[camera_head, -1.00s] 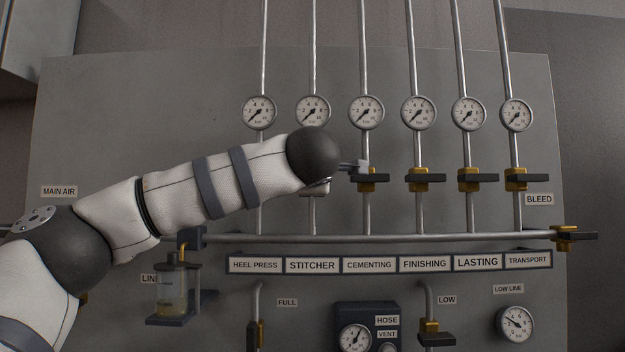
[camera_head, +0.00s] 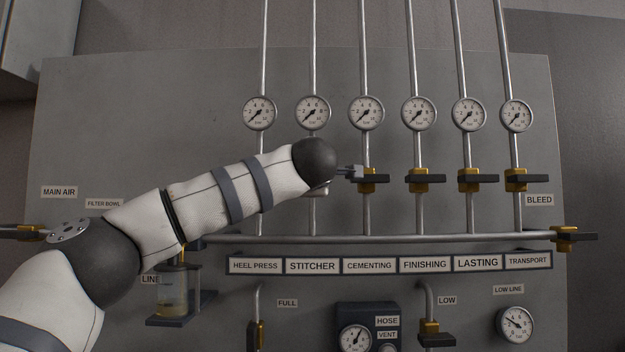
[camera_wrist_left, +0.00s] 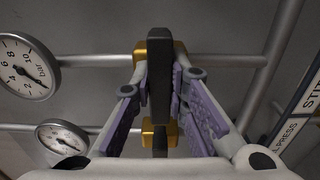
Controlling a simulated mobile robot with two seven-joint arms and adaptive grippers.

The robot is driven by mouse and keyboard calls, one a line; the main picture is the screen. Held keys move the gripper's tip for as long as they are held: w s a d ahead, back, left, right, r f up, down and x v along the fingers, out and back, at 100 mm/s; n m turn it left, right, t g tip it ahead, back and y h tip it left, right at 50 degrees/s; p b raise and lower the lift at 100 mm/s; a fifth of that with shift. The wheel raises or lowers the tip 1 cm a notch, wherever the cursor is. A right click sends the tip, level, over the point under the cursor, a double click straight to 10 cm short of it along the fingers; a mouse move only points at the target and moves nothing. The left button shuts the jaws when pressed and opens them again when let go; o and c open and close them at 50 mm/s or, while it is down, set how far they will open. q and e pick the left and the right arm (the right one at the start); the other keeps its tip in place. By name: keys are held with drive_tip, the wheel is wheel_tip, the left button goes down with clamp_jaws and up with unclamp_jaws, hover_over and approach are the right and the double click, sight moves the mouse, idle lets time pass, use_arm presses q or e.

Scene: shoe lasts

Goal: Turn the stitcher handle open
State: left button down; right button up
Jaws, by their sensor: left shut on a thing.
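My left gripper (camera_wrist_left: 158,82) is shut on a dark bar handle (camera_wrist_left: 159,85), with its purple pads on either side. The handle belongs to a brass valve (camera_wrist_left: 140,51) on the pipe in line with the STITCHER label (camera_wrist_left: 311,92), and lies crosswise to that pipe. My right gripper is not in view.
Valves with dark crosswise handles stand close on the right, such as the finishing valve (camera_head: 420,180). The heel press valve (camera_wrist_left: 158,133) is close beside my gripper. A horizontal manifold pipe (camera_head: 400,238) runs below. A filter bowl (camera_head: 172,297) hangs under my forearm.

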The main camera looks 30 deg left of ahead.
use_arm(q)
drive_tip(key=n, duration=0.8)
drive_tip(key=shift+n, duration=0.4)
drive_tip(key=n, duration=0.4)
drive_tip(key=shift+n, duration=2.5)
drive_tip(key=c, duration=1.6)
unclamp_jaws()
drive_tip(key=shift+o, duration=0.2)
